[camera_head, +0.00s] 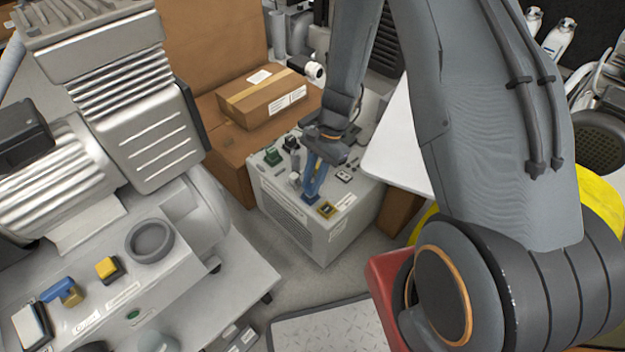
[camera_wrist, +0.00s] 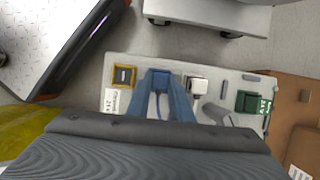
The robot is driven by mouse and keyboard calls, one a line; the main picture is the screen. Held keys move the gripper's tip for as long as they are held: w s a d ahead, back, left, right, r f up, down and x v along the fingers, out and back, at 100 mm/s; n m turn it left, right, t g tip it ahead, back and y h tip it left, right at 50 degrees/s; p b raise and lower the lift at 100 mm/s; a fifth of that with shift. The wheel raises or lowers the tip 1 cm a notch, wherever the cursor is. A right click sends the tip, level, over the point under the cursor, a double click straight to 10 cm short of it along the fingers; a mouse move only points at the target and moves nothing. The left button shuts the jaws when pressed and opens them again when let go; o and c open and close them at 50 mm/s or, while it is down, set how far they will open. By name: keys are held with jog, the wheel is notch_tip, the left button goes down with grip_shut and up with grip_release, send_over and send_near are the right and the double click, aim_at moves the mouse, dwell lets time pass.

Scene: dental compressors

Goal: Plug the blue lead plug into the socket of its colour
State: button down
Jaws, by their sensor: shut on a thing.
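My gripper (camera_head: 312,192) points down at the top of a light grey box-shaped unit (camera_head: 293,207). Its two blue-grey fingers are shut on the blue lead plug (camera_wrist: 160,78), a small dark blue block with a thin blue lead running back between the fingers. In the wrist view the plug is over the unit's top, between a yellow-framed socket (camera_wrist: 124,76) on the left and a white fitting (camera_wrist: 197,86) on the right. A green fitting (camera_wrist: 248,101) sits farther right. The blue socket is not distinguishable; the plug and fingers cover that spot, and I cannot tell whether the plug is seated.
A large grey compressor (camera_head: 100,130) stands on the left. Its base carries a yellow block (camera_head: 107,268) and a blue-and-yellow piece (camera_head: 64,292). Cardboard boxes (camera_head: 265,98) stand behind the unit. A white panel (camera_head: 398,140) lies right of it.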

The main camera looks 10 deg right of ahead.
jog(key=shift+f, duration=0.4)
dwell(0.3)
jog(key=c, duration=1.2)
grip_release()
jog(key=shift+r, duration=0.1)
notch_tip(320, 180, up, 7)
jog(key=p, duration=0.5)
jog(key=shift+p, duration=0.4)
